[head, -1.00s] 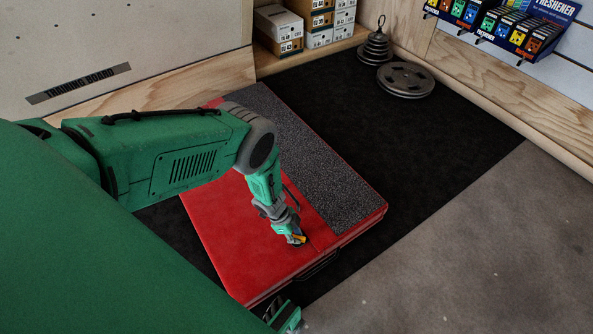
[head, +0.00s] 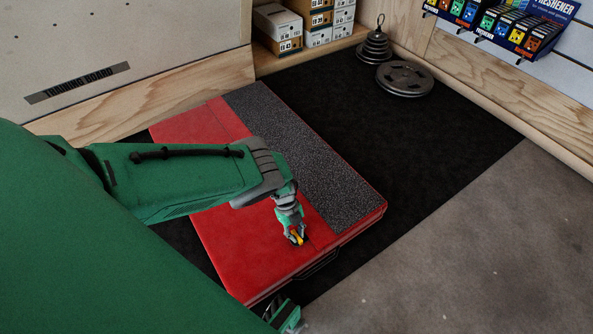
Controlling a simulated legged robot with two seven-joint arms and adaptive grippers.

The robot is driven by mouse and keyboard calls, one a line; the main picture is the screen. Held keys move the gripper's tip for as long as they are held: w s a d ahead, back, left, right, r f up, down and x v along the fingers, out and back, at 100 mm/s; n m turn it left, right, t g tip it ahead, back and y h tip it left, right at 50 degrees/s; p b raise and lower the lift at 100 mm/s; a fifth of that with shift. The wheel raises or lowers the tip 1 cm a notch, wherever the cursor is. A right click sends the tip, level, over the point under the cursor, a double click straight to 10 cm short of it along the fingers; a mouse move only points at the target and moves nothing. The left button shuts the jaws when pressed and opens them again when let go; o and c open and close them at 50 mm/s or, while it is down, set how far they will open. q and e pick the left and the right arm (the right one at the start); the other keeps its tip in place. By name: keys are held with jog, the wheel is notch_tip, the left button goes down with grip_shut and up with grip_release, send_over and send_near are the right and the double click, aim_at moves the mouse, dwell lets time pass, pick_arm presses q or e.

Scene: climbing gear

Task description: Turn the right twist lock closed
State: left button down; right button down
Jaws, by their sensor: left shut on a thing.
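The red crash pad (head: 235,235) with a dark grey speckled strip lies flat on the black mat. My left gripper (head: 298,240) points down at the pad's red top near its front right edge. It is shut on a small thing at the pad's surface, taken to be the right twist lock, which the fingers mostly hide. A bit of yellow shows at the fingertips, too small to tell what it belongs to. The lock's angle cannot be seen.
A black handle (head: 318,264) is on the pad's front side. Weight plates (head: 404,78) and a stack of round weights (head: 375,46) stand at the back. Boxes (head: 279,27) sit on a shelf at the back. Black mat and grey floor to the right are clear.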

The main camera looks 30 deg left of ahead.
pick_arm(q)
jog(key=shift+d, duration=0.45)
jog(key=c, duration=1.6)
grip_release()
jog(key=shift+r, duration=0.1)
jog(key=shift+s+a, duration=0.1)
jog(key=shift+a, duration=0.05)
jog(key=shift+a+r, duration=0.4)
jog(key=shift+r, duration=0.1)
jog(key=v, duration=1.1)
jog(key=shift+d, duration=0.25)
